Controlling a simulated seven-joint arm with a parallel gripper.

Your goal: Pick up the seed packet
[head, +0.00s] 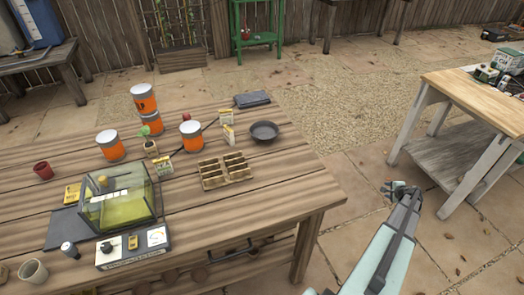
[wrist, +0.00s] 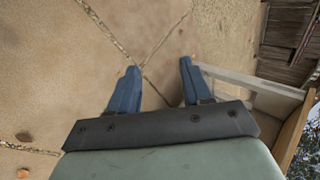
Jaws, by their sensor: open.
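Several small yellow-and-white upright items that look like seed packets stand on the wooden table (head: 300,178) in the head view. One packet (head: 227,115) is left of the dark round dish, with another packet (head: 228,134) just in front of it. A third packet (head: 163,164) stands near the sprouting pot. I cannot read their labels. My gripper (head: 400,187) is far to the right of them, off the table and over the paving. In the wrist view my gripper (wrist: 159,68) has its blue fingers apart, with nothing between them. No packet shows there.
Orange-banded cans (head: 110,147), a divided wooden tray (head: 225,172), a dark dish (head: 264,131) and a clear-lidded box (head: 122,205) crowd the table. A lighter workbench (head: 460,88) stands close right of my gripper. Paving between is clear.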

